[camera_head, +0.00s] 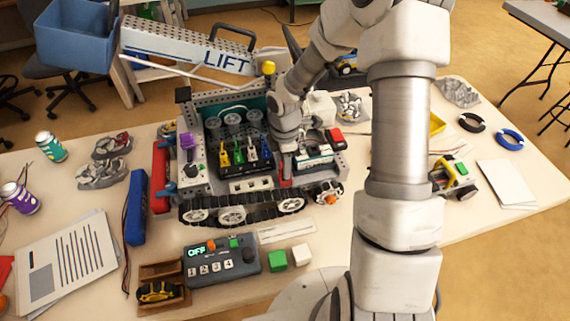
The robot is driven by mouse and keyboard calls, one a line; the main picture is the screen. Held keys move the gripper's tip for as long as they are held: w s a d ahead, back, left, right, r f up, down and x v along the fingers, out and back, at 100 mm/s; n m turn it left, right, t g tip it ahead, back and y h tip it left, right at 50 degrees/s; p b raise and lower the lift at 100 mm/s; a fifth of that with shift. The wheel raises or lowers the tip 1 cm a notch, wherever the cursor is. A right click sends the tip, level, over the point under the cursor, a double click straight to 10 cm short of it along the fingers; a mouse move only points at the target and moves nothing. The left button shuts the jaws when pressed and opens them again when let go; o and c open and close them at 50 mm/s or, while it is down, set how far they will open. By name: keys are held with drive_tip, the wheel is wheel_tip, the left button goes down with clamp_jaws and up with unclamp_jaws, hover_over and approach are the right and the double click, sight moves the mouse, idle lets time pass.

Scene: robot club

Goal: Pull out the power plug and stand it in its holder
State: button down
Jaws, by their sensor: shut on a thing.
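My gripper (286,168) points down at the right front of the tracked robot (232,206). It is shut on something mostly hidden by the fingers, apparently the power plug. A small red piece (286,183) shows just below the fingertips; I cannot tell whether it is part of the plug or of the robot. Whether the plug is seated or free is hidden too. Several coloured connectors (238,155) stand in a black block left of my gripper. A wooden stand (172,269) at the front left has a yellow and black piece at it. I cannot tell which thing is the plug's holder.
A control box (222,267) reading OFF stands in front of the tracked robot, beside green (276,258) and white (301,254) cubes. The LIFT arm (185,45) rises behind. A blue battery pack (136,207) lies left. The front right tabletop is partly hidden by my arm.

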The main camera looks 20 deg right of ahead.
drive_tip(key=shift+f+b, duration=0.4)
drive_tip(key=shift+f, duration=0.45)
idle(1.1)
drive_tip(key=shift+c, duration=2)
unclamp_jaws()
drive_tip(key=shift+r+p, duration=3.15)
drive_tip(key=shift+r, duration=0.4)
